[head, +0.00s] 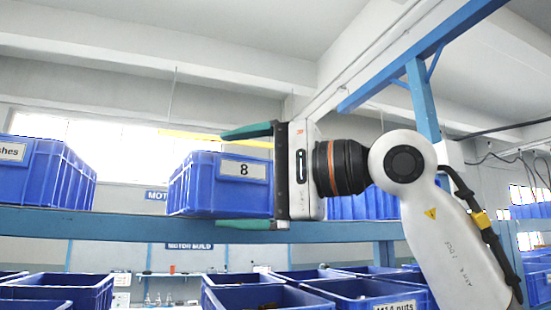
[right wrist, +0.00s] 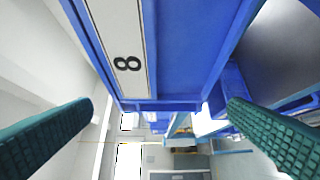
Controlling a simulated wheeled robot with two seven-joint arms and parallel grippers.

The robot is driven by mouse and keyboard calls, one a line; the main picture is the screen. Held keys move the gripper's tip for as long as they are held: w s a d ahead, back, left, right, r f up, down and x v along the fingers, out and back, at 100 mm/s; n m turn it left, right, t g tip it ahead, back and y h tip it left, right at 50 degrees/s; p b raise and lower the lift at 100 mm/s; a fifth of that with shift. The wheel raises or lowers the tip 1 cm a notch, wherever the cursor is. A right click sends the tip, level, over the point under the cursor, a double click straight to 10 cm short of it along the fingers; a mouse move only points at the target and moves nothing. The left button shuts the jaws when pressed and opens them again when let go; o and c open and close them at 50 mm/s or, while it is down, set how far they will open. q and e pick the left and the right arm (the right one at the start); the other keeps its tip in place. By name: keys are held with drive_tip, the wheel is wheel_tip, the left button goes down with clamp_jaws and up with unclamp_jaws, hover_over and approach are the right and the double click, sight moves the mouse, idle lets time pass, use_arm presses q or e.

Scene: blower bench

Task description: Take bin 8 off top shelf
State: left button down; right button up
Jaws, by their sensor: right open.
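Bin 8 (head: 222,186) is a blue ribbed bin with a white label reading 8, standing on the blue top shelf (head: 120,223). In the right wrist view, the bin (right wrist: 185,55) fills the upper middle, its label at the left of its face. My right gripper (head: 248,178) is open beside the bin's right side, one green finger above the bin's rim level and the other low near the shelf edge. In the right wrist view the fingers (right wrist: 160,130) stand wide apart, with the bin between and beyond them. I cannot tell whether they touch it. My left gripper is not in view.
Another blue bin (head: 45,172) stands at the left on the top shelf, with a gap before bin 8. More blue bins (head: 365,206) stand behind my right arm. Several open blue bins (head: 255,297) fill the lower level. A blue upright (head: 423,100) rises at the right.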

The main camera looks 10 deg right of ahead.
sight(208, 181)
drive_tip(key=shift+p+x, duration=0.75)
drive_tip(key=shift+x, duration=1.65)
drive_tip(key=c, duration=1.1)
